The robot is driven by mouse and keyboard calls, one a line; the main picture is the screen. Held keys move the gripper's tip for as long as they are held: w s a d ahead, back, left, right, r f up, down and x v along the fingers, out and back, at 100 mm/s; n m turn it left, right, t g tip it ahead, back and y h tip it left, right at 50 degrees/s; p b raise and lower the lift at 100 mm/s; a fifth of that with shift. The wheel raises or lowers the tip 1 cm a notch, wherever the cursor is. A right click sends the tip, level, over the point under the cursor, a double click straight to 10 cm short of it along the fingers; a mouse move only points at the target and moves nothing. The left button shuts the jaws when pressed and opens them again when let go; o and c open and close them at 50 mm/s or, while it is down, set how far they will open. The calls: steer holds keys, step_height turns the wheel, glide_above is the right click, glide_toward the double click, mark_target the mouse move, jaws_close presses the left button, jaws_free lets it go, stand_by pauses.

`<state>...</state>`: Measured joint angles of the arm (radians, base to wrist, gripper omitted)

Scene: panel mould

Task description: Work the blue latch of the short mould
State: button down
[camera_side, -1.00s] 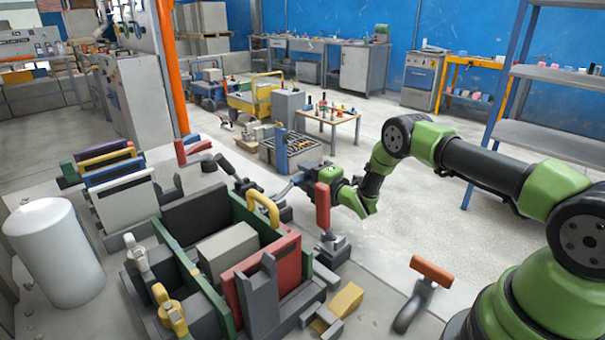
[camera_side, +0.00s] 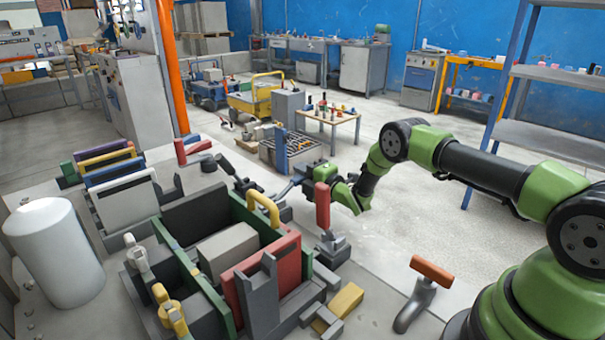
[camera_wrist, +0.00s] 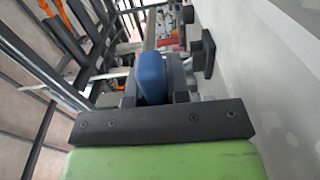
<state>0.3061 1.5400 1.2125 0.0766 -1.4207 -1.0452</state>
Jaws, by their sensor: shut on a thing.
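The blue latch handle (camera_wrist: 151,77) stands between the jaws of my gripper (camera_wrist: 152,92) in the wrist view, with dark finger parts beside it. My gripper is shut on it. In the side view my gripper (camera_side: 294,184) is at the far right corner of the green-walled mould (camera_side: 232,318), behind an upright red handle (camera_side: 322,206). The fingertips and the grip are small and partly hidden there. The wrist view does not show the latch's base clearly.
A white cylinder (camera_side: 53,255) is at the left. Open floor lies right of the mould, beneath my arm.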

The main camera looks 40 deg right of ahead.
steer(key=shift+r, duration=0.15)
steer(key=a+r+n, duration=0.7)
steer(key=a+n, duration=0.1)
steer(key=n, duration=0.4)
steer(key=shift+r+n, duration=0.15)
steer(key=shift+n, duration=0.25)
stand_by(0.3)
steer(key=c, duration=1.1)
jaws_free()
